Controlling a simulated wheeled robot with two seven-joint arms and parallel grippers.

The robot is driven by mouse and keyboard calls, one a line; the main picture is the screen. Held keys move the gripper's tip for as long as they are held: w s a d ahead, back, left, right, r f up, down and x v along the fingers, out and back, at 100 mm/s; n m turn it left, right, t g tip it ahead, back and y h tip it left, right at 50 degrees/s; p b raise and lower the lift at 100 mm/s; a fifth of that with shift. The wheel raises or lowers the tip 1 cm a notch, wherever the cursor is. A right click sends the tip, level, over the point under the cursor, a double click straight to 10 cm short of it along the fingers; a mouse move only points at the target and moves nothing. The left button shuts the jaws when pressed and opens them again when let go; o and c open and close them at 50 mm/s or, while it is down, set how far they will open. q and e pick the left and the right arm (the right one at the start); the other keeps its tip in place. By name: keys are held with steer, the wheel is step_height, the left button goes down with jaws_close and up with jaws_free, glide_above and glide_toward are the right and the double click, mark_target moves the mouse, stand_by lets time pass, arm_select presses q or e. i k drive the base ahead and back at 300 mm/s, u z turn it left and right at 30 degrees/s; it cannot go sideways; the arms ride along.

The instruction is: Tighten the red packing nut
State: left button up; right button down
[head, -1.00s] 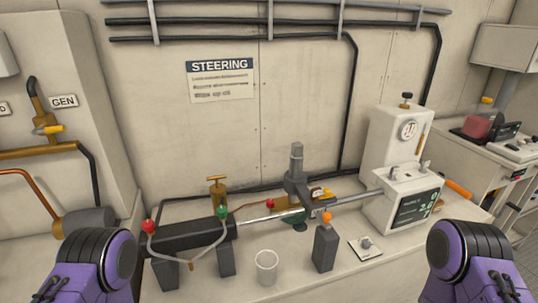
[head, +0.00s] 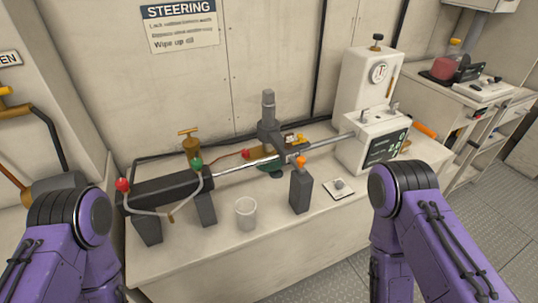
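A black steering cylinder (head: 160,190) lies on supports on the bench, with a bright rod (head: 235,166) running out to the right. A red round fitting (head: 122,184) sits at its left end and a green one (head: 196,164) at its right end, joined by a pale hose. A small red part (head: 245,153) shows behind the rod, by a brass piece. I cannot tell which red part is the packing nut. Only purple links of my two arms show, at the lower left and right. Both grippers are out of view.
A white cup (head: 246,213), a dark block with an orange top (head: 301,190) and a small plate with a knob (head: 338,188) stand in front of the rod. A white gauge unit (head: 366,85) stands at the right. The front of the bench (head: 290,245) is clear.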

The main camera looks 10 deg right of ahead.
mark_target(244, 152)
steer(key=k, duration=1.2)
steer(key=z, duration=1)
steer(key=i, duration=0.95)
steer(key=u, duration=1.05)
